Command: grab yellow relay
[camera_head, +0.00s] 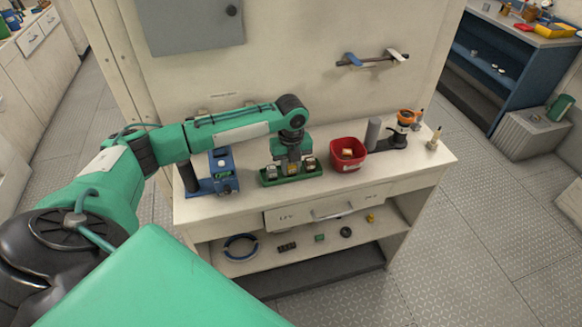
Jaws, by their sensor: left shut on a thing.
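My left gripper (293,167) points down over the green tray (292,180) on the bench top. It is shut on a small yellow block, the yellow relay (293,169), which shows between the fingers at tray level. Whether the relay still touches the tray cannot be told. Small pale and dark parts (309,162) sit in the tray on both sides of the gripper. My right gripper is not in view.
A blue device (223,170) stands left of the tray. A red bin (347,154) with a tan item stands close on its right. Further right are a grey cylinder (373,133) and an orange-topped device (405,120). A wall panel rises behind the bench.

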